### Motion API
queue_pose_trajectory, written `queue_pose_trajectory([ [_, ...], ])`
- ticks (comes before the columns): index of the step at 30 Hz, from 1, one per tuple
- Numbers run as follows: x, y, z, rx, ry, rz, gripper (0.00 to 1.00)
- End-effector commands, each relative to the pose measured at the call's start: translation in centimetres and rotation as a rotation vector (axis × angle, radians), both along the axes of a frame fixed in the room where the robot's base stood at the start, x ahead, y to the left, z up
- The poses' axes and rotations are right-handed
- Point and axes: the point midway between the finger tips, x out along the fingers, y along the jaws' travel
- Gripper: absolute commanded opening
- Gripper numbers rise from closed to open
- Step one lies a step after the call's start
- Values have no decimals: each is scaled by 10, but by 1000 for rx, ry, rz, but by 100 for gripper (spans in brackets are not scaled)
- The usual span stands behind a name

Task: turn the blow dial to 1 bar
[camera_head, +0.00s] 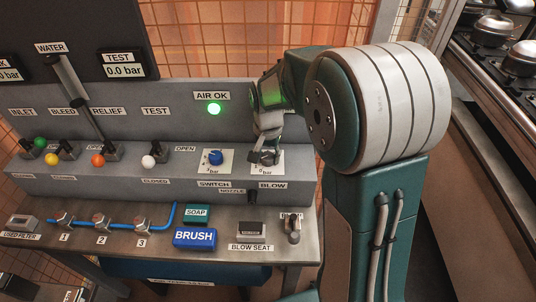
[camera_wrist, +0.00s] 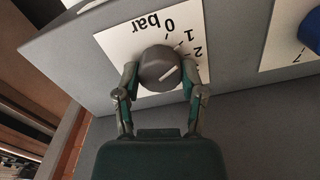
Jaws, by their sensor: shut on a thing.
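The blow dial is a round grey knob (camera_wrist: 158,66) with a white pointer line, on a white scale plate (camera_wrist: 122,38) marked "bar", 0, 1 and 2. The line slants up and right, toward the side of the 1 and 2 marks; I cannot tell its exact reading. My gripper (camera_wrist: 160,80) has one finger on each side of the knob and is shut on it. In the head view my gripper (camera_head: 265,152) reaches down onto the dial above the BLOW label (camera_head: 272,185) and hides most of it.
The blue switch dial (camera_head: 215,157) is close to the left of my gripper; its edge also shows in the wrist view (camera_wrist: 311,30). A green AIR OK lamp (camera_head: 214,109) is lit above. The TEST display (camera_head: 124,70) reads 0.0 bar. Several coloured valve levers stand further left.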

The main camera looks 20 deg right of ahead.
Motion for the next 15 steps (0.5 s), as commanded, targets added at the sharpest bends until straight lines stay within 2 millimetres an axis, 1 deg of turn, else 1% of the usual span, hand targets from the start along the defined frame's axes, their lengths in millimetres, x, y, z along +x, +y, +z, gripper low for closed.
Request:
queue_pose_trajectory([
  [1, -2, 1, -3, 2, 8, 0, 5],
  [7, -2, 1, -3, 2, 10, 1, 5],
  [8, -2, 1, -3, 2, 10, 1, 61],
  [9, -2, 1, -3, 2, 10, 1, 79],
  [10, -2, 1, -3, 2, 8, 1, 87],
  [15, -1, 1, -2, 1, 5, 1, 87],
])
